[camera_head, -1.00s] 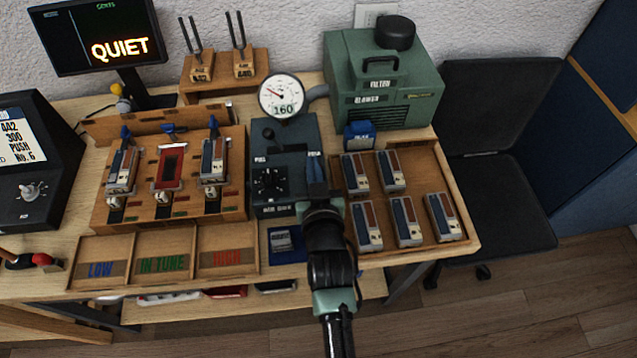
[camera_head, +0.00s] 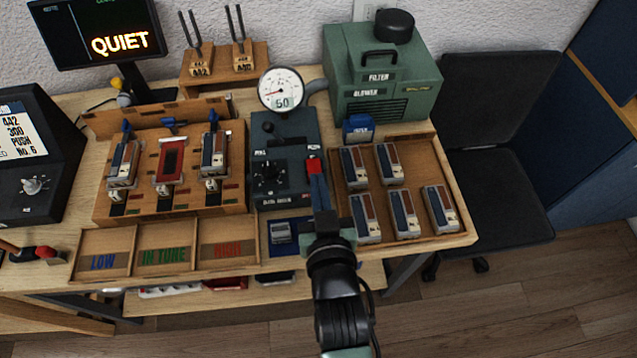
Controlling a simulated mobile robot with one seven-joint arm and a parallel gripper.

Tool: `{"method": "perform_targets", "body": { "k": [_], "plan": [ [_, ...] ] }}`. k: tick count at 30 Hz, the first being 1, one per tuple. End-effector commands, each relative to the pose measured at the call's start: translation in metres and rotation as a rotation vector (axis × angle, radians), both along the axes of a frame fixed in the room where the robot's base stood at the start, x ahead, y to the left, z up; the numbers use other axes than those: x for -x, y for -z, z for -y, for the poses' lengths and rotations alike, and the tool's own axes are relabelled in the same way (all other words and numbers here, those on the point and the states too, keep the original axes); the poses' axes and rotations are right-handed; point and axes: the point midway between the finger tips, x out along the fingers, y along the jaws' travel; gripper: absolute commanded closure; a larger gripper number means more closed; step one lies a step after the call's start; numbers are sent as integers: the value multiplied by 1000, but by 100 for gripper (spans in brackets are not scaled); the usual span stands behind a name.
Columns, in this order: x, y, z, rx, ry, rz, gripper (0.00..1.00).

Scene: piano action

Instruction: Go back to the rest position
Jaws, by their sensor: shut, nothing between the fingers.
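My gripper (camera_head: 318,186) is shut and holds nothing that I can see. Its blue fingers point away from me, over the right edge of the dark air box (camera_head: 264,205). A red piece (camera_head: 314,165) shows at the finger ends; I cannot tell whether it belongs to the fingers or to the box. My dark arm reaches in from the bottom of the view. It hides part of the bench's front edge, between the small blue mat (camera_head: 290,252) and the wooden tray (camera_head: 457,239) of reed-like blocks.
A round gauge (camera_head: 281,88) reading 50 stands behind the air box. A green blower (camera_head: 382,80) is at the back right. A wooden rack (camera_head: 230,196) holds 3 pieces at left. Empty sorting bins (camera_head: 166,250) lie in front. A chair (camera_head: 500,140) stands at right; floor beside it is clear.

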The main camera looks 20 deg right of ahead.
Motion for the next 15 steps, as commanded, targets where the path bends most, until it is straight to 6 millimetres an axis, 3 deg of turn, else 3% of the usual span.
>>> {"method": "perform_targets", "body": {
  "k": [12,15],
  "plan": [
    [-1,-1,0,0,-1,2,100],
    [-13,-22,-3,9,-11,40,100]
  ]
}}
